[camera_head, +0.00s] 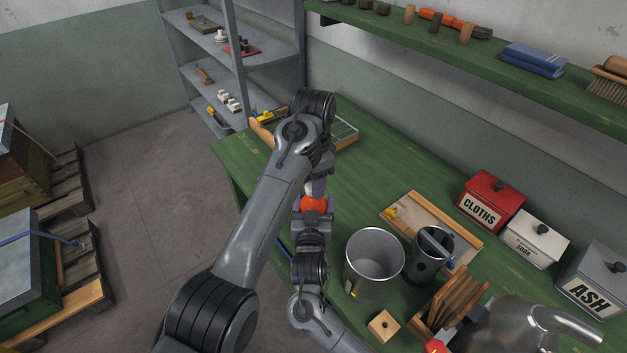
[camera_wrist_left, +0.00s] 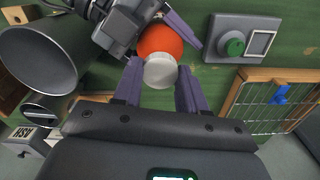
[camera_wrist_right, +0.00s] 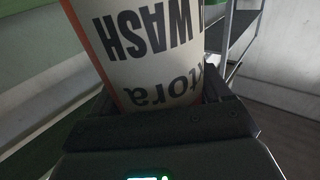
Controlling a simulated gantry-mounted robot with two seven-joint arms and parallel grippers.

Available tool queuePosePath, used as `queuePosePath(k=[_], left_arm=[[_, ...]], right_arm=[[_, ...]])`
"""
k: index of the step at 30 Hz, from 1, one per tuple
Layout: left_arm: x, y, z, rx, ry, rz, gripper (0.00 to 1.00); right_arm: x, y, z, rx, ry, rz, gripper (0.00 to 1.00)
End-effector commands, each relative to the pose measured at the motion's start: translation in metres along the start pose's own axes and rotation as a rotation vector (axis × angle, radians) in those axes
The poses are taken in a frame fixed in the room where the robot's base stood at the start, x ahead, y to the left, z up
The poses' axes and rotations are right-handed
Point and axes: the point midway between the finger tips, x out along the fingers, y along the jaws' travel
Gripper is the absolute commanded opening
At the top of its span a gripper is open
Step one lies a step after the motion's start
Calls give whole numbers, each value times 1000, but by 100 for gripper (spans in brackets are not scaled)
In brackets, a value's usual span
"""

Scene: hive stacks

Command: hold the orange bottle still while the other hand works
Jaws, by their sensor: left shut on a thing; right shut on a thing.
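The orange bottle (camera_head: 315,204) is upright between my two grippers over the left part of the green bench. Its white cap (camera_wrist_left: 160,71) sits between the purple fingers of my left gripper (camera_wrist_left: 160,90), which is shut on it. In the head view my left gripper (camera_head: 316,188) comes down from above the bottle. My right gripper (camera_head: 312,218) is shut on the bottle's body from the near side. In the right wrist view the bottle's white label (camera_wrist_right: 140,50), reading "WASH" upside down, fills the space between the jaws. I cannot tell whether the bottle's base touches the bench.
A steel bucket (camera_head: 374,262) and a dark metal pot (camera_head: 430,255) stand right of the bottle. A grey box with a green button (camera_wrist_left: 235,42) and a wire-mesh tray (camera_wrist_left: 262,112) are close by. Red, white and grey tins line the wall, the red one (camera_head: 490,200) leftmost.

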Motion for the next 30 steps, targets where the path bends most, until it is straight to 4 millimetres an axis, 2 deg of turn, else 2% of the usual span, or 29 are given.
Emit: queuePosePath(k=[4, 5, 9, 20, 30], left_arm=[[0, 0, 0, 2, 1, -1, 5], [0, 0, 0, 3, 1, -1, 46], [0, 0, 0, 4, 1, -1, 67], [-3, 0, 0, 5, 1, -1, 67], [-38, 0, 0, 5, 2, -2, 67]], right_arm=[[0, 0, 0, 0, -1, -1, 0], [0, 0, 0, 0, -1, -1, 0], [0, 0, 0, 0, -1, -1, 0], [0, 0, 0, 0, -1, 0, 0], [0, 0, 0, 0, -1, 0, 0]])
